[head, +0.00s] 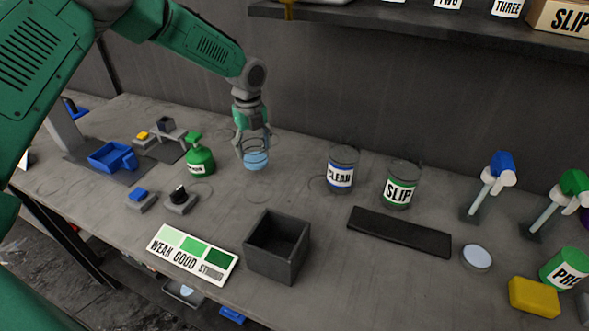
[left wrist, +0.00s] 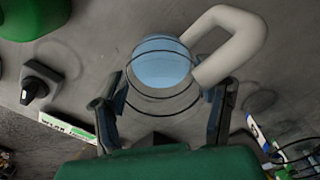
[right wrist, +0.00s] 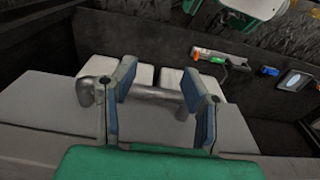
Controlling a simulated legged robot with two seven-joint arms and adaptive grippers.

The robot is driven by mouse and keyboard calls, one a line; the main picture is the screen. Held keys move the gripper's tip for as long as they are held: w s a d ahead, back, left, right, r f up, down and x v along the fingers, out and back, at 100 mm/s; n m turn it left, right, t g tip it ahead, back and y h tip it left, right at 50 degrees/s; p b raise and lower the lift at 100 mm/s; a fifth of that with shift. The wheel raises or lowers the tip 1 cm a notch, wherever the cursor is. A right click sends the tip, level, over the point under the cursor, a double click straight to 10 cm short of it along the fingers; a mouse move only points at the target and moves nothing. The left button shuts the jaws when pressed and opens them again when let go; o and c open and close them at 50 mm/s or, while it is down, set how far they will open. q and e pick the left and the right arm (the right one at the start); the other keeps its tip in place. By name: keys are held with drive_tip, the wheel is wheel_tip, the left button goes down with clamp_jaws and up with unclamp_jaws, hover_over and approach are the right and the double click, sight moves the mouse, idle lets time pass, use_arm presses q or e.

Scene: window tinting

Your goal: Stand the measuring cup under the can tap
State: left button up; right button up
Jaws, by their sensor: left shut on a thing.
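The measuring cup (head: 256,161) is clear with black rings and holds pale blue liquid. My left gripper (head: 252,146) is shut on it from above, over the back middle of the bench. In the left wrist view the cup (left wrist: 162,65) is upright between the fingers (left wrist: 163,110), with its thick pale handle (left wrist: 235,40) to the right. I cannot tell whether its base touches the bench. I cannot clearly make out the can tap. My right gripper (right wrist: 160,105) is open, away from the bench top; a grey bar (right wrist: 150,98) shows beyond its fingers.
A dark open box (head: 277,243) and a WEAK GOOD STRONG card (head: 192,254) lie in front. A blue tray (head: 108,156) is at left.

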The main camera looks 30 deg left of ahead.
use_arm(q)
drive_tip(key=d+p, duration=0.1)
drive_tip(key=d, duration=0.8)
drive_tip(key=shift+d+f, duration=0.1)
drive_tip(key=shift+f, duration=0.1)
drive_tip(key=shift+s+d+p, duration=0.1)
drive_tip(key=shift+d+p, duration=0.35)
drive_tip(key=shift+d, duration=0.6)
wheel_tip(320, 180, down, 3)
drive_tip(key=shift+r+p, duration=0.1)
drive_tip(key=shift+p, duration=0.3)
drive_tip(key=shift+d+f, duration=0.1)
drive_tip(key=shift+f, duration=0.25)
drive_tip(key=shift+a+f, duration=0.15)
drive_tip(key=shift+a, duration=0.1)
drive_tip(key=o, duration=1.2)
